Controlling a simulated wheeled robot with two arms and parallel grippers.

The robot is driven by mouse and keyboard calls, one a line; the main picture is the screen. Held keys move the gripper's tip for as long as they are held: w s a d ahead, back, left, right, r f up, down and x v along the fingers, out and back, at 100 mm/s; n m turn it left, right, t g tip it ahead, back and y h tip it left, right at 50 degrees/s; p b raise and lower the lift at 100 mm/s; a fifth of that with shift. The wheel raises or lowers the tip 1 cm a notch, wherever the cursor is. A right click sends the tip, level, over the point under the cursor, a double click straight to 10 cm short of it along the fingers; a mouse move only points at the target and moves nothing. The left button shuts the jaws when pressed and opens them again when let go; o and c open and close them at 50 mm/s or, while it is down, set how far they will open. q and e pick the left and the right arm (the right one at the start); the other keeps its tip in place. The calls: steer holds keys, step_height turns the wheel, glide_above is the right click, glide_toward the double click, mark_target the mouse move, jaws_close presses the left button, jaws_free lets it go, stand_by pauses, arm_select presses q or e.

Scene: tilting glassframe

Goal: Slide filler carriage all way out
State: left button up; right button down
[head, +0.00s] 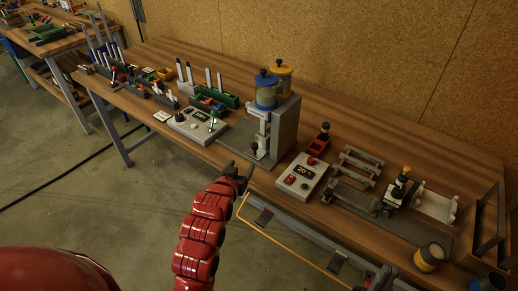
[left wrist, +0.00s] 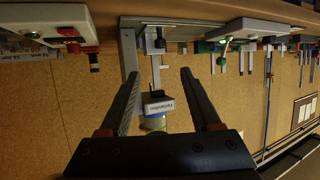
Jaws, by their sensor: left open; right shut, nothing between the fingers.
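My left gripper (head: 243,172) is open in front of the filler, near the bench edge. In the left wrist view, which is upside down, the open fingers (left wrist: 159,74) frame the filler front and its dark knob (left wrist: 159,41), apparently without contact.
Further right is a grey rail fixture (head: 372,198). An orange bar (head: 290,247) runs before the bench edge.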

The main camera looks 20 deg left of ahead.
mark_target(254, 147)
arm_select(q)
steer(key=b+x, duration=0.1)
steer(key=x, duration=1.4)
steer(key=shift+w, duration=0.1)
steer(key=shift+x, duration=1)
jaws_close()
stand_by(0.3)
